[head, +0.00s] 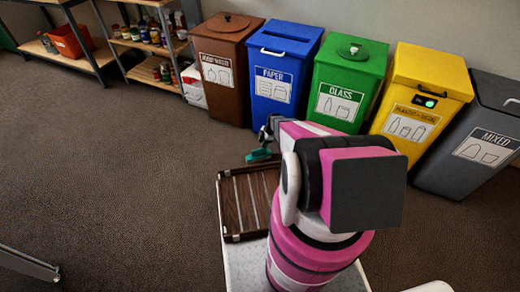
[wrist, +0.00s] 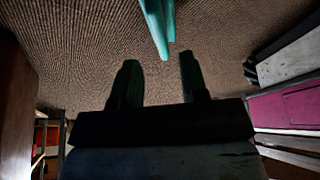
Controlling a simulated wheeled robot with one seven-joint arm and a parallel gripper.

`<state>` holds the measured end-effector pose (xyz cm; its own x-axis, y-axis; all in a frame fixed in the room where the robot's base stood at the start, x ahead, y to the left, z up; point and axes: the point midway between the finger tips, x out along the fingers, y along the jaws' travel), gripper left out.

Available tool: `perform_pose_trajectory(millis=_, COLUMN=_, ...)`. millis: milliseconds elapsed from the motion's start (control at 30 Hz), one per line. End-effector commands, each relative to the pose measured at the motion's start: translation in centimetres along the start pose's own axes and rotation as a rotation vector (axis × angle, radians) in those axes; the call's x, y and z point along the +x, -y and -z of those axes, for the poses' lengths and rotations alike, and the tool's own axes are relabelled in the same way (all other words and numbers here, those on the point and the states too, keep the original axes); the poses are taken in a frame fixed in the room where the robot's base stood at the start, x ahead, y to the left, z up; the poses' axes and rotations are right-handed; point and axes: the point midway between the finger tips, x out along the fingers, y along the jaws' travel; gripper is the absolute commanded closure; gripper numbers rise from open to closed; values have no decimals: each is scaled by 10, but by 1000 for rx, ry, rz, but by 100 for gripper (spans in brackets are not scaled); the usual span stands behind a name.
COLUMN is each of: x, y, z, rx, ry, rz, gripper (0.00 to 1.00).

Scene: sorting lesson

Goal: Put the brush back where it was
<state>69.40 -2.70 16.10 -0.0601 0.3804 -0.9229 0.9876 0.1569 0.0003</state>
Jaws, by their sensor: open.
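A teal thing, which looks like the brush (head: 259,156), shows just beyond the far edge of the dark slatted tray (head: 231,205) in the head view. In the wrist view a narrow teal part of it (wrist: 160,24) comes in from the top edge, beyond the fingertips and between them in the picture. My gripper (wrist: 157,66) is open, with its two dark fingers apart and nothing seen between them. In the head view my gripper (head: 266,135) is small and partly hidden by my pink arm, close above the teal thing. I cannot tell whether they touch.
The tray lies on a white table (head: 238,268), partly behind my arm. Beyond stand brown (head: 219,72), blue (head: 284,75), green (head: 346,82), yellow (head: 424,100) and grey (head: 473,140) bins. Shelves with jars (head: 147,45) stand at the back left.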

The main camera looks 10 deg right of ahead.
Motion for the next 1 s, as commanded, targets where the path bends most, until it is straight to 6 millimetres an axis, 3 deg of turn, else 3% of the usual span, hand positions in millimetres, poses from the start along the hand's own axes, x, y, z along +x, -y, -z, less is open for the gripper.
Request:
perform_pose_trajectory(millis=100, x=-19, y=1, z=0, rx=1, ry=0, rz=-1, gripper=60)
perform_pose_trajectory(millis=300, x=-35, y=1, z=1, rx=4, ry=0, rz=0, gripper=60)
perform_pose_trajectory(millis=467, x=-60, y=11, z=17, rx=87, ry=19, rz=4, gripper=60)
perform_pose_trajectory(millis=767, x=-163, y=59, z=88, rx=536, ry=122, rz=-16, gripper=60)
perform_pose_trajectory(millis=1000, x=-249, y=116, z=146, rx=988, ry=217, rz=-97, gripper=60)
